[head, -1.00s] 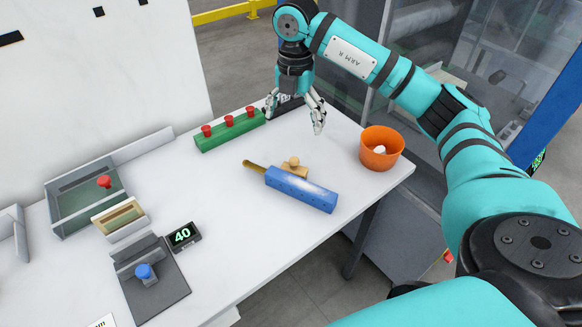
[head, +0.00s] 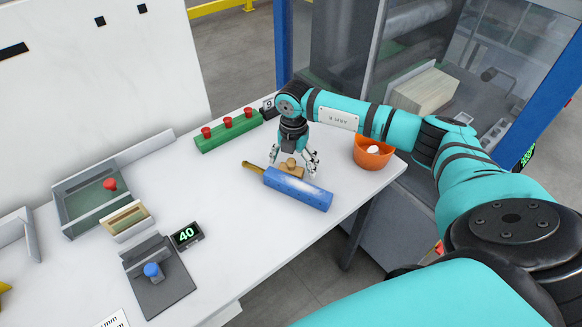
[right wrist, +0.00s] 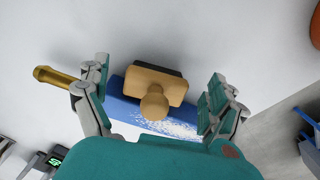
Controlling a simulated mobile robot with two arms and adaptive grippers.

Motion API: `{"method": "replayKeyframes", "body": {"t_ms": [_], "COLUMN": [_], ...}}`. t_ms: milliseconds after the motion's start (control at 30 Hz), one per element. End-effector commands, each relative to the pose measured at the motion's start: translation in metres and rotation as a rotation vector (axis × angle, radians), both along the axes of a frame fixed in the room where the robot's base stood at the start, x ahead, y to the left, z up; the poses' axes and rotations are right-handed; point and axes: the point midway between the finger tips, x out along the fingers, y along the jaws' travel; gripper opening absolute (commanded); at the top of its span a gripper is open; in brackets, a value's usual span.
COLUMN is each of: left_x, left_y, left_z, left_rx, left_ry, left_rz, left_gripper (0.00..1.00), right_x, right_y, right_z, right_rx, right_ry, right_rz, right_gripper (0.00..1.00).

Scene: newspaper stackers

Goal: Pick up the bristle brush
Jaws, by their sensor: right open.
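The bristle brush (head: 290,169) has a light wooden block with a round knob and stands on the white table, right behind the blue roller (head: 298,189). In the right wrist view the brush (right wrist: 155,88) lies between the two spread fingers, knob toward the camera, with a dark edge beneath the block. My right gripper (head: 295,163) is open and points down over the brush, one finger on each side. The right wrist view also shows the gripper (right wrist: 158,92) open and empty. My left gripper is not in view.
The blue roller with its brass handle (head: 252,167) lies close beside the brush. An orange bowl (head: 373,154) stands to the right near the table edge. A green block with red knobs (head: 228,133) is behind left. Trays and a 40 display (head: 186,235) are at left.

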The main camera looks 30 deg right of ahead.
Motion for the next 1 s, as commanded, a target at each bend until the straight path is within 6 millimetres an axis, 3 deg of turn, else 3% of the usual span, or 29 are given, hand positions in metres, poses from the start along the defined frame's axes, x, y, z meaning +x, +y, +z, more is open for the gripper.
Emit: {"method": "replayKeyframes", "body": {"t_ms": [167, 400, 867, 1000], "left_x": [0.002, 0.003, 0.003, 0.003], "left_y": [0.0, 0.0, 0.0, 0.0], "left_z": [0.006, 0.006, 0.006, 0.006], "left_rx": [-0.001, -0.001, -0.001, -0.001], "left_ry": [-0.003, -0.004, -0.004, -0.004], "left_rz": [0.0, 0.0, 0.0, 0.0], "left_gripper": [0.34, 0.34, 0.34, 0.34], "right_x": [0.0, 0.0, 0.001, 0.001], "right_y": [0.001, 0.001, 0.001, 0.001], "right_z": [-0.017, -0.019, -0.018, -0.018], "right_rx": [0.002, 0.001, 0.001, 0.001], "right_ry": [0.0, -0.002, -0.002, -0.002], "right_rz": [0.0, 0.001, 0.0, 0.0], "right_gripper": [0.94, 0.94, 0.34, 0.32]}}
